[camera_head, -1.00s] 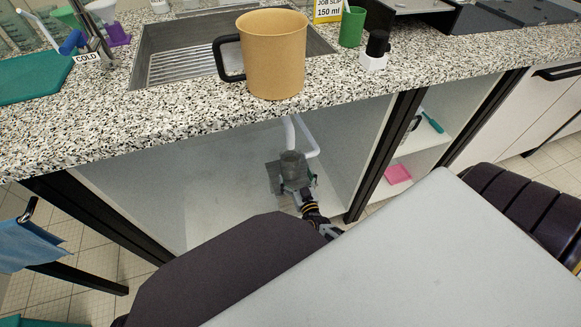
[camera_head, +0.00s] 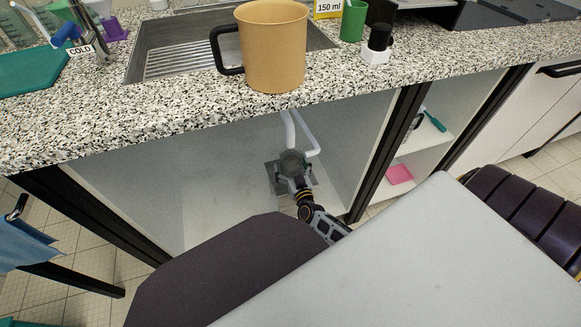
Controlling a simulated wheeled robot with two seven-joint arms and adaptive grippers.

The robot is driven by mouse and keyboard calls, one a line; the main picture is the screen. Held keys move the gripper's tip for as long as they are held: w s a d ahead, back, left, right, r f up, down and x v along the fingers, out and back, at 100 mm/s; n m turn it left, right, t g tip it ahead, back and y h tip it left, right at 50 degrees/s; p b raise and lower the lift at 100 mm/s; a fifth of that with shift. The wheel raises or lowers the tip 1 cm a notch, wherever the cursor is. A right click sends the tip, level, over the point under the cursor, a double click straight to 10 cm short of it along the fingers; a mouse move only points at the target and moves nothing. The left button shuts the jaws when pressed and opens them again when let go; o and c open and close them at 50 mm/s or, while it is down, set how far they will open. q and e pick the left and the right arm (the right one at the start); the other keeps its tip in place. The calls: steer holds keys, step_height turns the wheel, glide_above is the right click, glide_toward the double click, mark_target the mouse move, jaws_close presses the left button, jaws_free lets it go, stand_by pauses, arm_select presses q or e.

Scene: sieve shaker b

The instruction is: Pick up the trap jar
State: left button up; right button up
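The trap jar (camera_head: 293,160) is a small grey, see-through jar under the white drain pipes, inside the open cabinet below the sink. My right gripper (camera_head: 293,179) reaches into the cabinet from the lower right, at the near side of the jar. Its fingers look spread at the jar's lower part. They overlap the jar in this view, and contact is too small to make out. My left gripper is not in view.
White pipes (camera_head: 309,140) run down just above and behind the jar. A grey square plate (camera_head: 276,185) lies beneath it. The black cabinet post (camera_head: 387,150) stands close on the right, and the speckled worktop (camera_head: 180,122) overhangs. The cabinet floor left of the jar is clear.

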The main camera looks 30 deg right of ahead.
steer(key=shift+c, duration=0.4)
steer(key=c, duration=1.3)
steer(key=shift+r, duration=0.25)
